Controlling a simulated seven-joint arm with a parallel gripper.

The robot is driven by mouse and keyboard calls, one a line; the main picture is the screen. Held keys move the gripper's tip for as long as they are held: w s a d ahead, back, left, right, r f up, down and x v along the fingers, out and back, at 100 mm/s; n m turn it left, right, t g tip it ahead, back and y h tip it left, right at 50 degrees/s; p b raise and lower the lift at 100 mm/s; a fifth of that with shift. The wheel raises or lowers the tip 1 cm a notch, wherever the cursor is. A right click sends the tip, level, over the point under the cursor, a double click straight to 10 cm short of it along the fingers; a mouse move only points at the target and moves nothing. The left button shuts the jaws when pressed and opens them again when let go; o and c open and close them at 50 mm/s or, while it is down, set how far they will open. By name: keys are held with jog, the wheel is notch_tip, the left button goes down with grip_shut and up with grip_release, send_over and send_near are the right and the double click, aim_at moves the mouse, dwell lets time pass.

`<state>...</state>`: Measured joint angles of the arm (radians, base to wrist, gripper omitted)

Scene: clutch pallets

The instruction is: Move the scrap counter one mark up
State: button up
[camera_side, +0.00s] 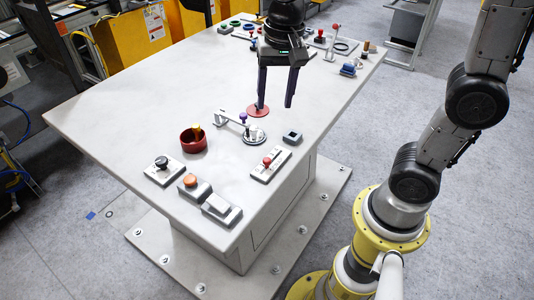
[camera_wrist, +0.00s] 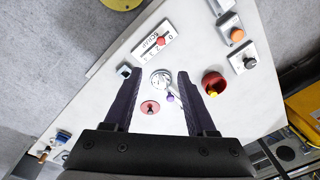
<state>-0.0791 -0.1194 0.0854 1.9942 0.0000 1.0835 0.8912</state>
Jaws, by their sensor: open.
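The scrap counter (camera_side: 270,165) is a pale plate with a red knob (camera_side: 267,161) on the near right part of the table. In the wrist view the plate (camera_wrist: 153,46) shows the word SCRAP and a row of digits, and the red knob (camera_wrist: 160,42) sits along it. I cannot tell exactly which mark the knob is at. My gripper (camera_side: 274,105) points down, open and empty, above the table beyond the counter and apart from it. In the wrist view its fingers (camera_wrist: 158,73) are spread, with the counter ahead of their tips.
A metal dial (camera_side: 254,134) and purple-knobbed lever (camera_side: 243,117) lie between gripper and counter. A red disc (camera_side: 257,110) is near the fingers. A grey square block (camera_side: 292,137), red bowl (camera_side: 193,141), orange button (camera_side: 190,181), rocker switch (camera_side: 221,208) and black-knobbed plate (camera_side: 163,170) stand around.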

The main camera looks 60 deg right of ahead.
notch_tip(320, 180, down, 2)
jog(key=w+f+g, duration=0.1)
jog(key=w, duration=0.1)
send_near(267, 159)
notch_tip(267, 159, down, 8)
jog(key=shift+f, duration=0.15)
dwell(0.4)
grip_shut()
dwell(1.2)
